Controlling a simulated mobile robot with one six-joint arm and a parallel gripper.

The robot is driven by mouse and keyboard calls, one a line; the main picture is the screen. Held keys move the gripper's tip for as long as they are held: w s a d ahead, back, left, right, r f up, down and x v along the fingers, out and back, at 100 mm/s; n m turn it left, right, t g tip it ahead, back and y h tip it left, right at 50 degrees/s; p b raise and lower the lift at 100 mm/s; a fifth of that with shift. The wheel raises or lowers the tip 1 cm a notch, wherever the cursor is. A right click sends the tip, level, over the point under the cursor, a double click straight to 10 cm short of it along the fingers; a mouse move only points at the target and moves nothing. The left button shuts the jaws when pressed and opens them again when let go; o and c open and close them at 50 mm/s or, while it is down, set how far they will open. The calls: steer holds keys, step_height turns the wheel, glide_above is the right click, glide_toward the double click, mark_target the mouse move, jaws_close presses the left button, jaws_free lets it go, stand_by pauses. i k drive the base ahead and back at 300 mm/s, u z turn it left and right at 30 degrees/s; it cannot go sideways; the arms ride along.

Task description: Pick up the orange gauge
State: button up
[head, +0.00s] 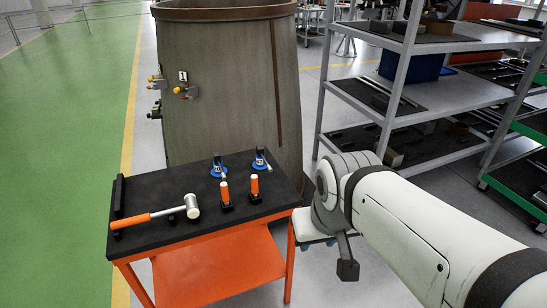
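Two small upright pieces with orange bodies and pale tops stand in black holders on the cart's black top: a left orange gauge (225,191) and a right orange gauge (254,185). Which one is meant, I cannot tell. My arm reaches in from the right, and its wrist is just right of the cart's front right corner. My gripper (346,268) is mostly hidden by the wrist; only a dark part hangs below it. It is apart from both orange gauges, to their right and nearer the camera. Its fingers cannot be made out.
The orange cart (150,240) also bears an orange-handled mallet (160,213) and two blue-based tools (218,170) at the back. A large brown cylindrical casing (215,90) stands right behind it. A grey shelf rack (400,70) is at the right. Green floor at left is clear.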

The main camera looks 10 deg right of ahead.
mark_target(254, 178)
steer(key=z, duration=0.05)
steer(key=i, duration=1)
steer(key=z, duration=0.05)
